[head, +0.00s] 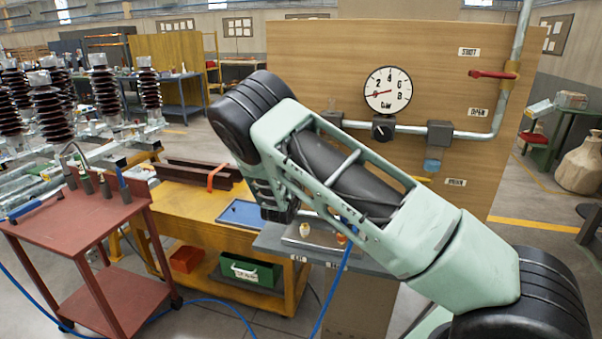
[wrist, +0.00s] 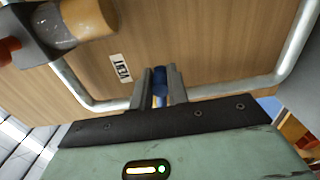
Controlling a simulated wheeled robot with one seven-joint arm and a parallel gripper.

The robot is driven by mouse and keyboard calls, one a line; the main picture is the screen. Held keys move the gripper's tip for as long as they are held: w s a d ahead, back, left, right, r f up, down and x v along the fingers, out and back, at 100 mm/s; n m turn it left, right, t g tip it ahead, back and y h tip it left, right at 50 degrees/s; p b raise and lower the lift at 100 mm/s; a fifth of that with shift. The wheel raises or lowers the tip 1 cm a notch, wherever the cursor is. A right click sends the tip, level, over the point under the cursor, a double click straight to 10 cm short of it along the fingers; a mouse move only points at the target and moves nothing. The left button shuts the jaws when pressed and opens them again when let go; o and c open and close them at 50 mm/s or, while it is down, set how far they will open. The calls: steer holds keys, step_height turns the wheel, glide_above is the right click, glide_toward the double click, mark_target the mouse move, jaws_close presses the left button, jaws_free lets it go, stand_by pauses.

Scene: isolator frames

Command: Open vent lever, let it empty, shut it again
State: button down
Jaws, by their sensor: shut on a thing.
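In the wrist view my gripper (wrist: 163,88) has its two grey fingers closed around a small blue piece (wrist: 160,78), which looks like the vent lever's handle. A white label, apparently VENT, (wrist: 121,67) is on the wood panel beside it. Whether the lever is in its open or shut position cannot be told. In the head view my arm hides the gripper and the lever. The round gauge (head: 388,90) has a red needle that points left, toward the low end; its exact reading is unclear.
A red lever (head: 491,74) sits on the right-hand pipe between SHUT and OPEN labels. A red cart (head: 85,205) and a yellow bench (head: 180,205) stand at left.

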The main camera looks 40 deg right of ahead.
steer(key=shift+a+r+n+p, duration=0.15)
steer(key=shift+r+n+p, duration=0.3)
steer(key=shift+n, duration=0.55)
steer(key=c, duration=1.4)
jaws_free()
steer(key=shift+o, duration=0.2)
steer(key=shift+r, duration=0.1)
steer(key=shift+s, duration=0.1)
steer(key=b+v, duration=0.4)
steer(key=v, duration=1.3)
steer(key=shift+b, duration=0.4)
steer(key=shift+s+a, duration=0.1)
